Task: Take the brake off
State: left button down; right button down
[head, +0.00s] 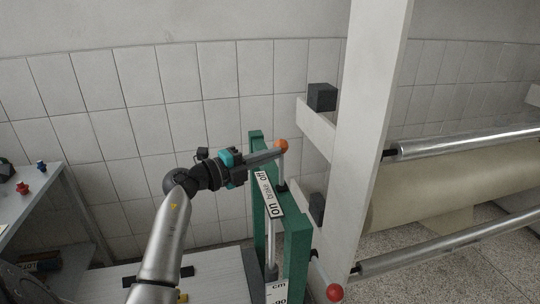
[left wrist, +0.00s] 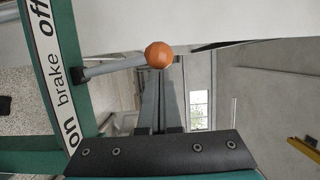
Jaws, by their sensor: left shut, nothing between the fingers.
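The brake lever is a grey rod with an orange ball knob (head: 281,145), standing out from a green post (head: 297,240). The knob also shows in the left wrist view (left wrist: 159,55), with the rod (left wrist: 110,69) running left to the post. A white label (head: 269,194) reads "off", "brake", "on", with "off" at the far end. My right gripper is out of view.
A pale upright frame (head: 365,130) with metal rollers (head: 465,142) and a paper web (head: 430,205) stands right of the post. A red ball (head: 334,292) shows low beside it. A grey bench (head: 70,200) is at left. Tiled wall is behind.

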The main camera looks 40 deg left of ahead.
pick_arm(q)
jog(key=w+a, duration=0.2)
jog(key=a, duration=0.1)
jog(key=shift+w, duration=0.25)
jog(key=shift+r, duration=0.1)
